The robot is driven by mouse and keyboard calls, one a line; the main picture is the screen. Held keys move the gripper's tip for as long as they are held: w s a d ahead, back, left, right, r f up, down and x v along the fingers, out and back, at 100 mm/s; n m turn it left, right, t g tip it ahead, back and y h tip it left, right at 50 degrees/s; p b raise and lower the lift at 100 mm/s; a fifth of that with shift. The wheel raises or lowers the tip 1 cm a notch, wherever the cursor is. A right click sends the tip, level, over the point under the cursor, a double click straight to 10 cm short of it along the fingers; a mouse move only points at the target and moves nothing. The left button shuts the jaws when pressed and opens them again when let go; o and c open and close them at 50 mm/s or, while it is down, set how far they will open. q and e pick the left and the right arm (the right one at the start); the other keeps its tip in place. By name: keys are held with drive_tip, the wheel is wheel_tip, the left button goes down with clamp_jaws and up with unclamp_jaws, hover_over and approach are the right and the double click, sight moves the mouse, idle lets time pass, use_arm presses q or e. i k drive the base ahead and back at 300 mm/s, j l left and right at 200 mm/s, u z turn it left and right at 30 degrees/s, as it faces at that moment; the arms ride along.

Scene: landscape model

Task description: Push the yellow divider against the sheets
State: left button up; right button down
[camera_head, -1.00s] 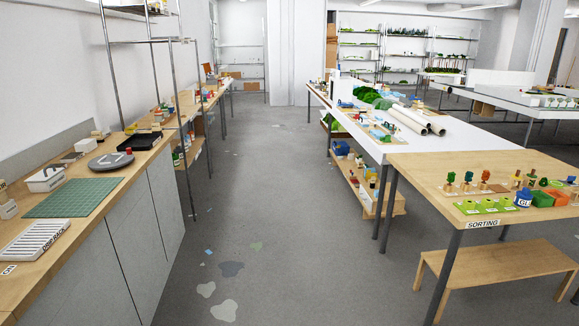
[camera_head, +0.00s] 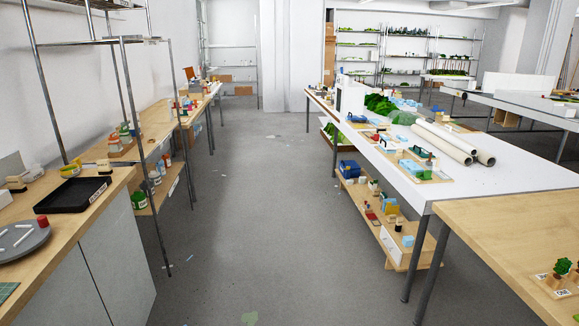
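Neither of my grippers shows in the head view. I cannot make out a yellow divider or a stack of sheets. A small yellow item (camera_head: 70,169) sits on the left counter behind the black tray, too small to identify.
A clear grey floor aisle (camera_head: 265,190) runs ahead between the wooden left counter (camera_head: 85,212) with metal racks and the white table (camera_head: 480,180) on the right. A wooden table (camera_head: 510,235) stands at the near right. A black tray (camera_head: 73,195) and grey turntable (camera_head: 22,240) lie on the counter.

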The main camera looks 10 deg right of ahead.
sight(390, 209)
drive_tip(key=i+j+z, duration=0.1)
drive_tip(key=i, duration=2.05)
drive_tip(key=i+z, duration=0.2)
drive_tip(key=i, duration=0.55)
drive_tip(key=i+z, duration=0.25)
drive_tip(key=i, duration=0.5)
drive_tip(key=i+j+z, duration=0.2)
drive_tip(key=i, duration=0.5)
drive_tip(key=i+z, duration=0.2)
drive_tip(key=i, duration=0.3)
drive_tip(key=i+j+z, duration=0.2)
drive_tip(key=i, duration=0.35)
drive_tip(key=i+j+z, duration=0.2)
drive_tip(key=i, duration=0.3)
drive_tip(key=l, duration=0.1)
